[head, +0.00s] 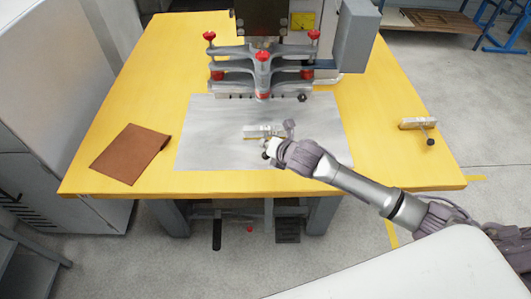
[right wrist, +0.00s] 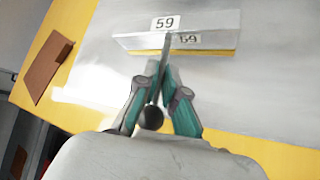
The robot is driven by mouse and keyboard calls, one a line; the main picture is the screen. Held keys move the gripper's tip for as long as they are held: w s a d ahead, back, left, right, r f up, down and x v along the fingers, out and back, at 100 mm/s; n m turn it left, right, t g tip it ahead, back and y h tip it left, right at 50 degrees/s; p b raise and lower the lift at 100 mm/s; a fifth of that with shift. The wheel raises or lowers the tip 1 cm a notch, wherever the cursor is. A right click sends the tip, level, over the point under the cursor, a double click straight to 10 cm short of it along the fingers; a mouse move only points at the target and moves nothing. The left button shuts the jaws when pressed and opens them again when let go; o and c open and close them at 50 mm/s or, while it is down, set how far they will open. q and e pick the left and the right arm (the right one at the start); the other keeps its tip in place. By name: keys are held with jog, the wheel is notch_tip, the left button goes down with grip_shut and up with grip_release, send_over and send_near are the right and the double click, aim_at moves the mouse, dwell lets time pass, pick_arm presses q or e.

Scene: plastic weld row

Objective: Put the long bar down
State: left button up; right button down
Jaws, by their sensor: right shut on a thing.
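The long bar is a pale metal bar (head: 257,131) with a yellowish lower edge, over the grey metal plate (head: 205,150). In the right wrist view the bar (right wrist: 215,22) carries a white label reading 59. A thin stem runs from it to a black ball knob (right wrist: 151,117). My right gripper (head: 272,149) is shut on this stem, with its teal-padded fingers (right wrist: 163,75) on both sides. I cannot tell whether the bar touches the plate. My left gripper is not in view.
A grey press head with red knobs (head: 263,57) stands behind the plate. A brown sheet (head: 130,153) lies on the yellow table (head: 170,50) at left. A shorter bar with a black knob (head: 416,124) lies at right. Yellow table around it is clear.

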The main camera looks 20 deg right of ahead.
jog(key=shift+w+a+f, duration=0.1)
jog(key=shift+w+a, duration=0.05)
jog(key=shift+a, duration=0.15)
jog(key=shift+f, duration=2)
jog(key=c, duration=1.3)
grip_release()
jog(key=shift+f, duration=0.15)
jog(key=shift+o, duration=0.2)
jog(key=v, duration=1.2)
jog(key=shift+p, duration=0.3)
